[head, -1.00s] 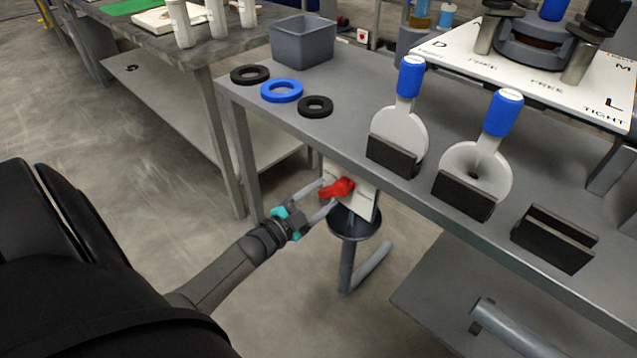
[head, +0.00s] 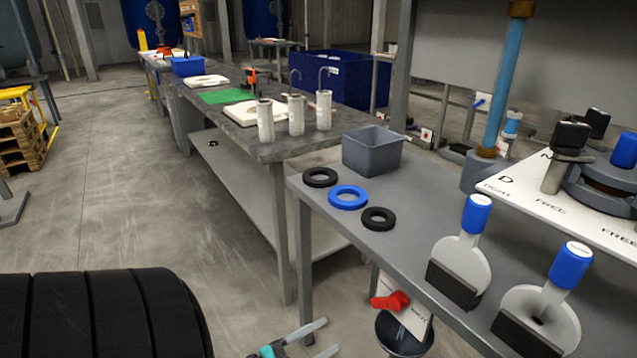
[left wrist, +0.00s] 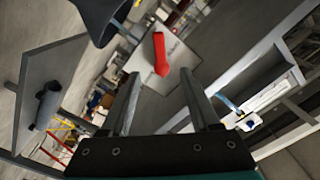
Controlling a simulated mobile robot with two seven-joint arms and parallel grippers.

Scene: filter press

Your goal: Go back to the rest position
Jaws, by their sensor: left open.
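My left gripper (head: 302,338) is at the bottom edge of the head view, with its fingers apart and nothing between them. It is to the left of a red valve handle (head: 391,301) on a white plate under the grey bench, and apart from it. In the left wrist view, the two fingers (left wrist: 158,95) are spread, and the red handle (left wrist: 160,55) shows beyond them on its pale plate (left wrist: 148,75). A dark funnel (head: 405,335) hangs below the plate. My right gripper is in neither view.
The grey bench (head: 400,245) carries black and blue rings, a grey bin (head: 372,150) and white paddles with blue handles in dark holders. A longer table (head: 200,105) with white cylinders stands behind. Open concrete floor (head: 120,170) lies to the left.

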